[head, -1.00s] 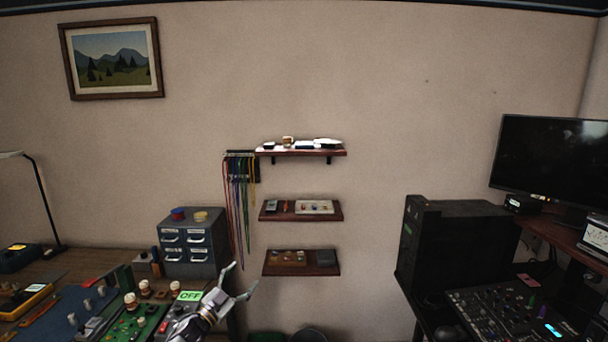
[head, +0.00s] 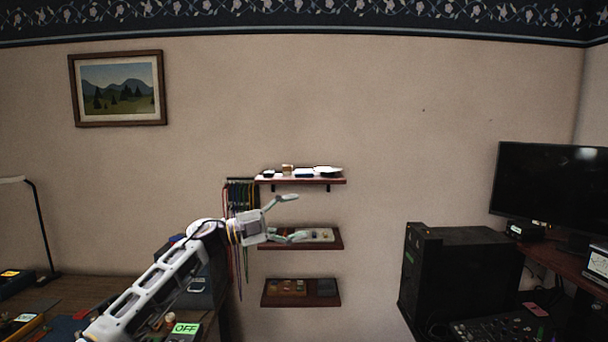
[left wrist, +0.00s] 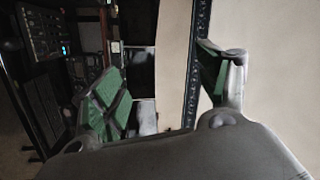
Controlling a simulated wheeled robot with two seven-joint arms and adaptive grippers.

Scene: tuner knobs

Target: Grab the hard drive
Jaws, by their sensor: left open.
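My left gripper (head: 299,217) is open and empty, with its fingers spread in front of the wall shelves. In the head view its lower finger overlaps the middle shelf (head: 337,243) and the upper one points below the top shelf (head: 318,181). In the left wrist view, the green-padded fingers (left wrist: 158,78) stand apart with nothing between them. I cannot tell for sure which item is the hard drive. A flat dark item (head: 325,286) lies on the right of the bottom shelf (head: 301,302). A pale tray of small parts (head: 322,235) is on the middle shelf, partly hidden.
Small items, one tan (head: 287,168), stand on the top shelf. Cables (head: 240,195) hang left of the shelves. A black computer tower (head: 450,270) and a monitor (head: 550,190) stand at right. The wall between shelves and tower is clear.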

